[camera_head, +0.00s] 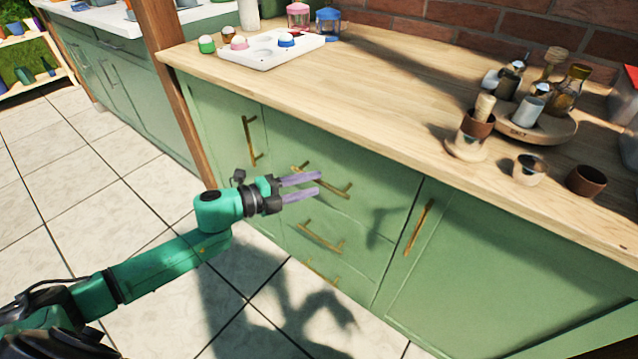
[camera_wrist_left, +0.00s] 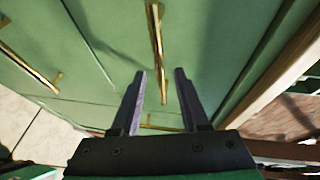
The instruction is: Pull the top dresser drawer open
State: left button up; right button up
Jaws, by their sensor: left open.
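The green dresser has a stack of drawers with brass bar handles. The top drawer (camera_head: 368,174) is closed, and its handle (camera_head: 333,187) lies just beyond my left gripper's fingertips. My left gripper (camera_head: 319,184) is open and empty in front of the drawer. In the left wrist view, the open fingers (camera_wrist_left: 160,75) point at the green front, and a brass handle (camera_wrist_left: 157,50) runs between and beyond them; contact cannot be told. A lower drawer handle (camera_head: 320,238) sits below. My right gripper is not in view.
A cabinet door with a brass handle (camera_head: 418,228) is right of the drawers; another door handle (camera_head: 250,140) is left. The wooden countertop (camera_head: 400,100) above holds a white tray (camera_head: 262,57), a round board (camera_head: 548,130) and cups. Tiled floor is clear in front.

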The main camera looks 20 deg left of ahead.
aim_at(320, 182)
pick_arm(q)
jog(key=shift+x, duration=1.5)
grip_shut()
